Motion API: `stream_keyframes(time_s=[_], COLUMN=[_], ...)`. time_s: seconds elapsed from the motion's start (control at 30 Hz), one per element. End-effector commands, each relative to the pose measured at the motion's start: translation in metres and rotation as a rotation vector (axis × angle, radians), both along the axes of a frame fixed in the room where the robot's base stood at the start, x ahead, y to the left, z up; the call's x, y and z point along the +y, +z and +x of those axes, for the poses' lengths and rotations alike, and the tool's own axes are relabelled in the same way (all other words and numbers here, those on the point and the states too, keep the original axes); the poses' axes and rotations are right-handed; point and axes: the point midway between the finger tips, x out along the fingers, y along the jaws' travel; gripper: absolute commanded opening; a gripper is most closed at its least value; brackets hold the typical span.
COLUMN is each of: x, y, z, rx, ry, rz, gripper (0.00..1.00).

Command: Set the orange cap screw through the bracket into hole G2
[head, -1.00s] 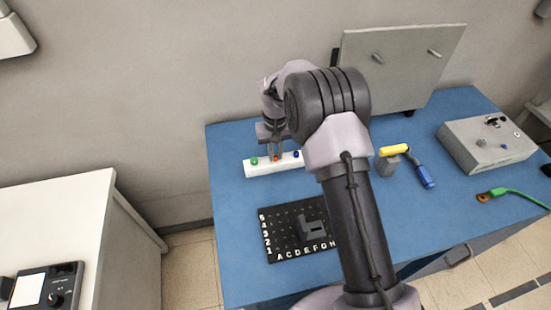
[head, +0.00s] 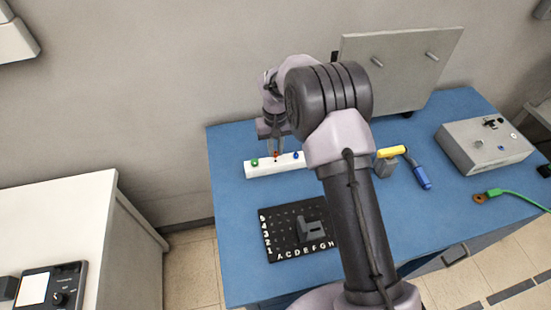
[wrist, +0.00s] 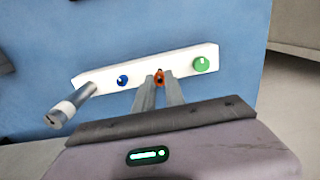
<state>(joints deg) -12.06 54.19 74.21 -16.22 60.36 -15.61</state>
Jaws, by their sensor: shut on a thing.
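My gripper (head: 276,150) is shut on the orange cap screw (head: 276,154), just above the white block (head: 262,168). A dark hole shows in the block under the screw. In the wrist view, the orange cap screw (wrist: 160,77) sits between the two fingertips (wrist: 160,83). The grey bracket (head: 311,231) lies on the black lettered board (head: 279,239), toward its right side. My arm covers the board's right edge. Hole G2 cannot be made out; the bracket seems to lie over that area.
A green screw (head: 255,162) and a blue screw (head: 296,155) stand in the white block. A grey cylinder (wrist: 70,105) stands by the block's left end in the wrist view.

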Motion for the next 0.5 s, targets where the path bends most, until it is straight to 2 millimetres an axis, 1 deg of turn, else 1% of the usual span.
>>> stream_keyframes(time_s=[0.1, 0.37, 0.5], x=[0.000, 0.000, 0.000], y=[0.004, 0.004, 0.013], z=[0.000, 0.000, 0.000], rx=[0.000, 0.000, -0.001], ry=[0.000, 0.000, 0.000], rz=[0.000, 0.000, 0.000], gripper=[0.00, 0.00, 0.00])
